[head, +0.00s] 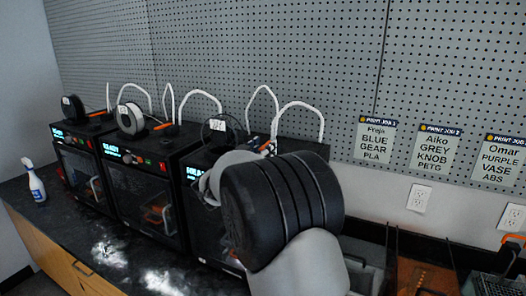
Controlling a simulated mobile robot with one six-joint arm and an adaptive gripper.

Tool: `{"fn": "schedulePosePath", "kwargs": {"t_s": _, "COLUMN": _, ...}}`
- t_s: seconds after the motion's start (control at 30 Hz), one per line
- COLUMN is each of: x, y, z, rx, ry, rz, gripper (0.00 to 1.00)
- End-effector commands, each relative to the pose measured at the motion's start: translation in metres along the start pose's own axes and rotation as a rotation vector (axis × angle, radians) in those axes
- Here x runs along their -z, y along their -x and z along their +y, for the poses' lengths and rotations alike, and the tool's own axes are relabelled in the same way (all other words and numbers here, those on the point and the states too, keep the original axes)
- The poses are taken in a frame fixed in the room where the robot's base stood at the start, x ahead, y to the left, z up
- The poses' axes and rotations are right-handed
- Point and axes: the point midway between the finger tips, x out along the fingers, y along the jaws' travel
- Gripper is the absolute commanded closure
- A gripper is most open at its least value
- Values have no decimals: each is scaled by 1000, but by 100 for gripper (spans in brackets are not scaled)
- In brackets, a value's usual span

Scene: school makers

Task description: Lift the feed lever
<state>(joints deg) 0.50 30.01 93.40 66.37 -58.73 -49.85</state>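Three black 3D printers stand in a row on the dark counter. Small orange levers sit on their tops: one on the left printer (101,113), one on the middle printer (163,126), and an orange part on the right printer (265,146). My arm's thick black and white links cover much of the right printer's front and part of its top. My gripper is mostly or wholly hidden behind these links. Small dark parts beside the right orange piece may belong to it, but I cannot tell. Whether it touches that piece is also unclear.
Filament spools (130,118) and white tubes (301,106) rise from the printers. A spray bottle (35,182) stands at the counter's left end. Print job sheets (374,139) hang on the pegboard. Dark and orange items (428,278) sit at the right. The counter front is clear.

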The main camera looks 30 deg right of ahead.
Motion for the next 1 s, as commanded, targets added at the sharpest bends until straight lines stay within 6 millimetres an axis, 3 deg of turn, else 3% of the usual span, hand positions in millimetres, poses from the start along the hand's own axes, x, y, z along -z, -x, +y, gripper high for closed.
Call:
{"fn": "schedulePosePath", "kwargs": {"t_s": 0.37, "x": 0, "y": -5, "z": 0, "rx": 0, "ry": 1, "rz": 0, "gripper": 62}}
{"fn": "schedulePosePath", "kwargs": {"t_s": 0.9, "x": 0, "y": -5, "z": 0, "rx": 0, "ry": 1, "rz": 0, "gripper": 98}}
{"fn": "schedulePosePath", "kwargs": {"t_s": 1.0, "x": 0, "y": -5, "z": 0, "rx": 0, "ry": 1, "rz": 0, "gripper": 100}}
